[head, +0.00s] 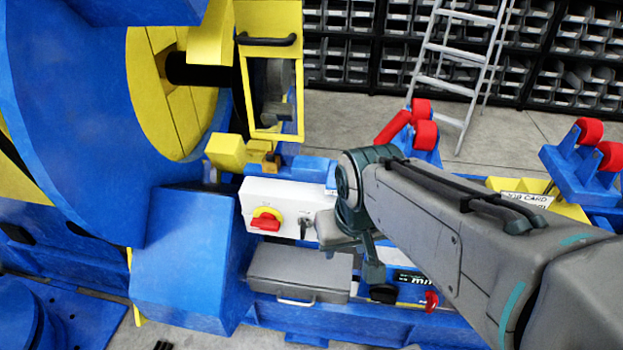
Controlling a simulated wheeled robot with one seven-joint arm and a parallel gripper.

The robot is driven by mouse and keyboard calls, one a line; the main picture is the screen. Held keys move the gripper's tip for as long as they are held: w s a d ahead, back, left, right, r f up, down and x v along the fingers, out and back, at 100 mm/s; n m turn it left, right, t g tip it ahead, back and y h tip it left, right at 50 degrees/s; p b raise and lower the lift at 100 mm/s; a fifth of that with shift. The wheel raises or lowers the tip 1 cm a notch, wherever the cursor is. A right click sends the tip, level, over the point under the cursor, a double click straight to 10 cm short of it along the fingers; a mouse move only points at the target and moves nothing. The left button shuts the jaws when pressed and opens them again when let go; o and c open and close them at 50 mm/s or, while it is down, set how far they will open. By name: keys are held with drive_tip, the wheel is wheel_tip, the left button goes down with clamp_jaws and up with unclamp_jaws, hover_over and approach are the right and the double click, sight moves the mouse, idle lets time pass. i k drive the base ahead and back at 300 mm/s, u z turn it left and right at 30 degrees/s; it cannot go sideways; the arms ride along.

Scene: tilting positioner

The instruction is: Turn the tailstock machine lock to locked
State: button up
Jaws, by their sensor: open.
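A white control box (281,204) is mounted on the blue machine at the centre of the head view. On its front are a red rotary handle (265,221) on a yellow disc and a small grey key-like switch (304,225) to its right. I cannot read which position either is in, nor tell from any label which is the tailstock machine lock. My gripper (345,248) is open, just right of the grey switch and close to the box's right end, which it partly hides. Nothing shows between the fingers.
A grey case (300,270) with a handle lies below the box. A yellow guard frame (272,130) stands above it. A large blue and yellow machine body (100,120) fills the left. Red rollers (425,134) on blue stands and a ladder (455,60) are behind my arm.

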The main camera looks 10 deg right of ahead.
sight(304, 225)
drive_tip(key=z, duration=1.1)
drive_tip(key=k, duration=0.55)
drive_tip(key=u, duration=1.45)
